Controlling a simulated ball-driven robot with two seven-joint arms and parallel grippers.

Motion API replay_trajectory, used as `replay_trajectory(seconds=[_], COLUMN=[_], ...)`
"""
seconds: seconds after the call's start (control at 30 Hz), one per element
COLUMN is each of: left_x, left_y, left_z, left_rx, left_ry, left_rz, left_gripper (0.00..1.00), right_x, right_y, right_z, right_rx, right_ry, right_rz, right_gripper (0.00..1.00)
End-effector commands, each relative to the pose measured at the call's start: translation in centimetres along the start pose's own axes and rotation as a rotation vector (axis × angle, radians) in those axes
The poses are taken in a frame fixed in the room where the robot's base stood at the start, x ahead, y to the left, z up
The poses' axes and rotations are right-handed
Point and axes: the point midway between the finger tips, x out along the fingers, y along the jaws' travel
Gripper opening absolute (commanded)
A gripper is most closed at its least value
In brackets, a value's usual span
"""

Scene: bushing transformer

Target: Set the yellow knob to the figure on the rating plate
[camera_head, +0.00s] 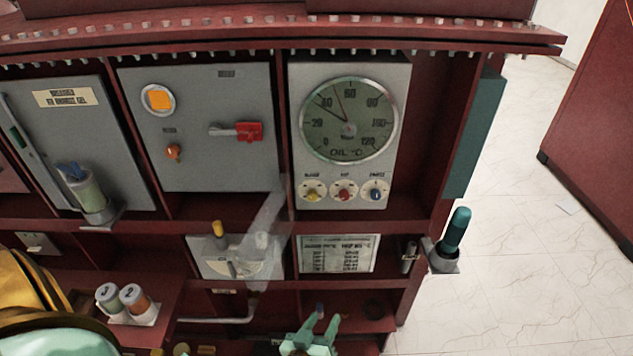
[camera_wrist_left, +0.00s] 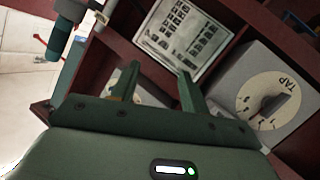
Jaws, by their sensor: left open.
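The yellow knob (camera_head: 313,192) is the left of three small dial knobs under the big oil gauge (camera_head: 349,120); a red knob (camera_head: 343,192) and a blue knob (camera_head: 376,192) sit to its right. Its setting is too small to read. The rating plate (camera_head: 338,254), a white sheet with rows of print, is on the shelf level below; it also shows in the left wrist view (camera_wrist_left: 183,38), its figures illegible. My left gripper (camera_head: 323,318) is open below the plate, apart from the knobs; its fingers also show in the left wrist view (camera_wrist_left: 160,70). My right gripper is out of view.
A grey TAP dial box (camera_wrist_left: 288,65) stands right of my fingers in the left wrist view. A translucent pale shape (camera_head: 262,240) hangs left of the plate. A teal-handled tool (camera_head: 457,230) stands in a holder at the right edge. Red shelf edges surround the gripper.

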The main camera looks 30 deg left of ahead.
Motion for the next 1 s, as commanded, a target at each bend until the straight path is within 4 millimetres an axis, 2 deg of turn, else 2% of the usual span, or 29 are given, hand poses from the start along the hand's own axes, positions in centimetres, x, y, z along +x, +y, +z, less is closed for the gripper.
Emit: replay_trajectory(seconds=[0.03,0.1,0.2,0.23,0.3,0.47,0.8,1.0], left_x=[0.0,-0.1,-0.7,-0.8,-0.8,1.0,8.7,12.1], left_y=[1.8,2.7,3.1,3.1,2.9,2.2,0.1,-0.8], left_z=[-6.0,-11.7,-17.0,-18.0,-19.4,-20.2,-23.0,-24.4], left_rx=[-0.085,-0.201,-0.329,-0.355,-0.397,-0.412,-0.409,-0.408], left_ry=[0.11,0.24,0.359,0.381,0.413,0.426,0.425,0.423], left_rz=[-0.026,-0.075,-0.134,-0.146,-0.167,-0.174,-0.173,-0.173], left_gripper=[0.45,0.45,0.45,0.45,0.45,0.45,0.45,0.45], right_x=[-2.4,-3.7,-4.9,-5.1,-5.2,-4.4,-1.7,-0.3], right_y=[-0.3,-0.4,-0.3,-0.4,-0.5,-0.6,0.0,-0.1], right_z=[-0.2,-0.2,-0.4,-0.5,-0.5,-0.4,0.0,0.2], right_rx=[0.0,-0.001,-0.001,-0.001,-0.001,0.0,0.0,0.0], right_ry=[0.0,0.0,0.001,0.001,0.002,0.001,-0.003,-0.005], right_rz=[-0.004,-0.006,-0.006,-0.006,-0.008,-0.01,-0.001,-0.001], right_gripper=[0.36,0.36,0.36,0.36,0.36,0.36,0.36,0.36])
